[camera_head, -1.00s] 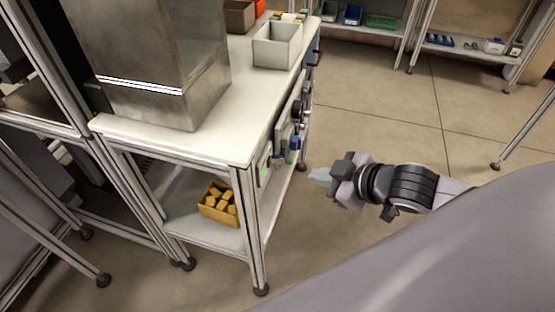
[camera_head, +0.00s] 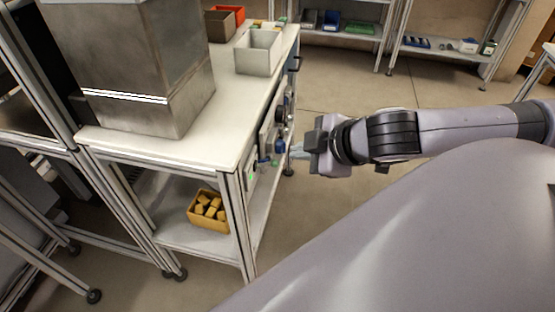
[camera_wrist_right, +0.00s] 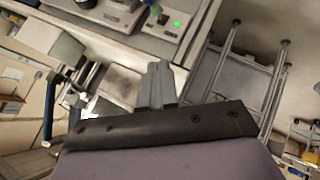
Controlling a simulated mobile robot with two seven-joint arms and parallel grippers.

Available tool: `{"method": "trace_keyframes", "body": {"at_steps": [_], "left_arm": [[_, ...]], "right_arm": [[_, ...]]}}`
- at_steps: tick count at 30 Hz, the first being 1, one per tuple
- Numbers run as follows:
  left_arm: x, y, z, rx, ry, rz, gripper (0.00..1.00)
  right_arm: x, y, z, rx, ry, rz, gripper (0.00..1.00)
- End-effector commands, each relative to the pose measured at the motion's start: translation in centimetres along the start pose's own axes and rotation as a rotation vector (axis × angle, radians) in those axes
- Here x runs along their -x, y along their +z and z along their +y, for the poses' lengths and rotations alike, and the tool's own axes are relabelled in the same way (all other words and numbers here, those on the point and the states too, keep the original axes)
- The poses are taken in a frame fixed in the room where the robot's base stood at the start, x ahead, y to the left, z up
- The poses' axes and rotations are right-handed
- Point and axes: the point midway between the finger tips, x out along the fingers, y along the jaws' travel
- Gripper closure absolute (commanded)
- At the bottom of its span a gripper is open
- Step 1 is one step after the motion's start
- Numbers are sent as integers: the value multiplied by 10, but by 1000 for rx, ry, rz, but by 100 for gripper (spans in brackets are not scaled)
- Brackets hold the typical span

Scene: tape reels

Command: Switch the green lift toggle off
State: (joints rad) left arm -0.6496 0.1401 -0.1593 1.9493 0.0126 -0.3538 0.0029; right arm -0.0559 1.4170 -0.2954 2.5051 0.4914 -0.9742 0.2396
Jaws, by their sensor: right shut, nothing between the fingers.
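A small green light (camera_wrist_right: 177,24) shows on a pale control box (camera_wrist_right: 172,15) at the top of the right wrist view, with a small dark knob or lever (camera_wrist_right: 163,19) beside it. I cannot tell the toggle's position. In the head view the green spot (camera_head: 250,177) is small, on the bench's right side. My right gripper (camera_head: 297,152) is beside that side, to the right of the panels. Its fingers (camera_wrist_right: 158,80) are shut together with nothing between them, apart from the control box in the wrist view. My left gripper is not in view.
The white-topped bench (camera_head: 222,120) carries a large metal housing (camera_head: 140,110) and a pale open bin (camera_head: 258,52). A yellow bin (camera_head: 208,226) of blocks sits on its lower shelf. Shelves (camera_head: 345,38) stand at the back. The floor right of the bench is open.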

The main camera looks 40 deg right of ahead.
Motion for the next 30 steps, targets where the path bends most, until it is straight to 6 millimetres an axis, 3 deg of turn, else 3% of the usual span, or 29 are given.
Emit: {"method": "trace_keyframes", "body": {"at_steps": [19,30], "left_arm": [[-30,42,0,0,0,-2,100],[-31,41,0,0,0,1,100]], "right_arm": [[-32,0,0,-6,1,4,100],[-85,-1,0,-6,-2,3,100]]}}
